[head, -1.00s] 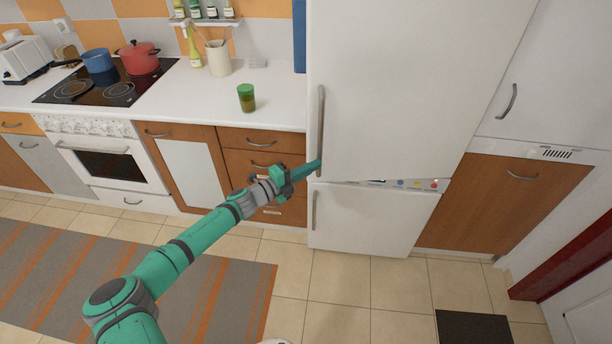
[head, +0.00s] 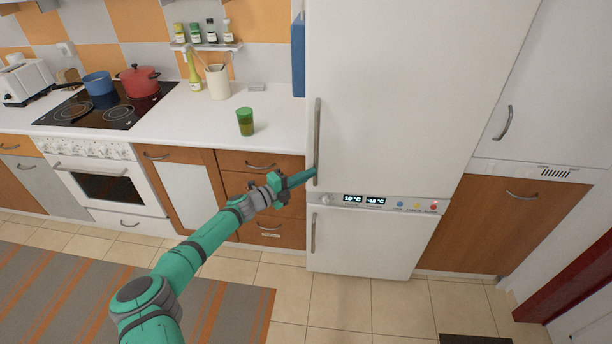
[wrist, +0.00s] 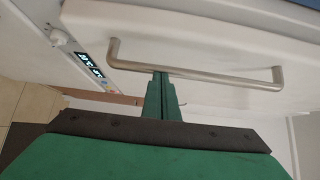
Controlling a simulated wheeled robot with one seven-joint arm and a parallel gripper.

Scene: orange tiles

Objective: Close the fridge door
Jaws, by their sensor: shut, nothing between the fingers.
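The white upper fridge door (head: 400,95) now sits flush above the control panel (head: 385,203), whose displays and coloured buttons are in full view; no gap shows along its lower edge. Its vertical metal handle (head: 317,142) is on the left side. My gripper (head: 312,174) is shut, with its fingertips at the lower end of that handle. In the wrist view the green fingers (wrist: 160,82) are together and empty, beside the handle bar (wrist: 195,74); I cannot tell whether they touch it.
The lower fridge door (head: 365,243) is shut. A counter (head: 190,115) with a green cup (head: 245,121) and a red pot (head: 138,80) stands left of the fridge. Tiled floor (head: 345,300) in front is clear, with a striped rug (head: 225,305) to the left.

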